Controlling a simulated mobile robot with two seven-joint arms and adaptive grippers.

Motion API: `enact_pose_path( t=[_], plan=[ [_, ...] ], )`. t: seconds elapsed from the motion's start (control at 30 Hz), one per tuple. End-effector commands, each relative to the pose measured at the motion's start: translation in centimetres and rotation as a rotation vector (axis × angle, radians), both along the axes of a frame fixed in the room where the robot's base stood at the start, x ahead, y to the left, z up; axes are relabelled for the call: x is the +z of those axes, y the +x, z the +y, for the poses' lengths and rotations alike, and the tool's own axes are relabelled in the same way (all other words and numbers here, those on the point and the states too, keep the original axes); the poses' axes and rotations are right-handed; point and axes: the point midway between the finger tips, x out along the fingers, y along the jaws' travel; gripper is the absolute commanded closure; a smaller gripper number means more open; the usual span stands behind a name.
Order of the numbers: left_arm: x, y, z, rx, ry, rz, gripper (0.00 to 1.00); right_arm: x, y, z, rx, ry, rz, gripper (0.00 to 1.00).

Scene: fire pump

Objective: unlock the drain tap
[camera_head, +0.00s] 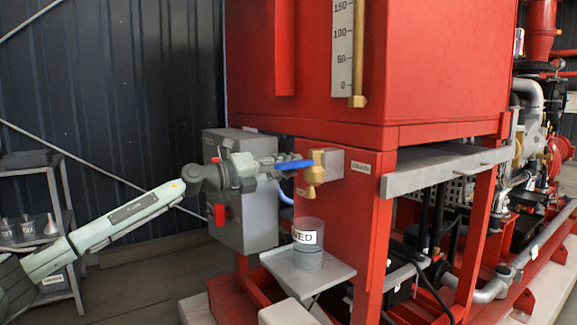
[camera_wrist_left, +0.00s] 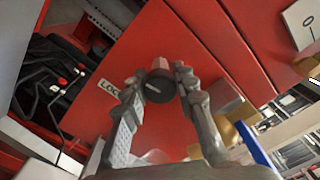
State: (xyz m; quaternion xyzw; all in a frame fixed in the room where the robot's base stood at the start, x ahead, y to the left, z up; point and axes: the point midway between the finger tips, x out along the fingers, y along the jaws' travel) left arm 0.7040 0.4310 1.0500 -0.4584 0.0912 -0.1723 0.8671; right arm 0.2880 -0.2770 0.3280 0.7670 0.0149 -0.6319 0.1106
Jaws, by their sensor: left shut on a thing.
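The drain tap (camera_head: 314,175) is a brass fitting on the red tank stand, with a blue lever (camera_head: 295,165) pointing left. In the left wrist view, the blue lever (camera_wrist_left: 254,146) is at lower right, outside my fingers. A small round lock knob (camera_wrist_left: 157,90), dark in front with a white line and reddish behind, sits on the red panel. A white label (camera_wrist_left: 109,87) reading "LOC", partly hidden, is left of it. My left gripper (camera_wrist_left: 157,84) is shut on this knob, one finger on each side. In the head view, my left gripper (camera_head: 275,163) hides the knob.
A clear cup (camera_head: 307,240) with a label stands on a small grey tray (camera_head: 325,275) below the tap. A grey box (camera_head: 258,232) with a red switch is left of it. A grey shelf (camera_head: 28,162) stands far left. Pump pipes fill the right.

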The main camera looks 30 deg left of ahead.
Motion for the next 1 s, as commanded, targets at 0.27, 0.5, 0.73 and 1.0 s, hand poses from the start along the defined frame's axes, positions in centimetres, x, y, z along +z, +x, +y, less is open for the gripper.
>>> enact_pose_path(
  t=[0.27,0.5,0.73,1.0],
  plan=[
    [0.12,0.01,0.08,0.002,-0.006,0.000,1.00,-0.02,0.02,0.00,0.001,0.000,-0.001,0.60],
    [0.09,0.00,0.06,0.001,-0.004,-0.001,0.52,-0.02,0.03,0.01,0.001,0.000,-0.001,0.60],
    [0.04,0.00,0.02,0.001,-0.003,0.001,0.51,-0.01,0.02,0.00,0.001,0.000,0.000,0.60],
    [-0.22,-0.94,0.55,0.002,-0.002,0.005,0.51,0.03,-0.02,-0.03,0.001,0.000,0.001,0.60]
  ],
)
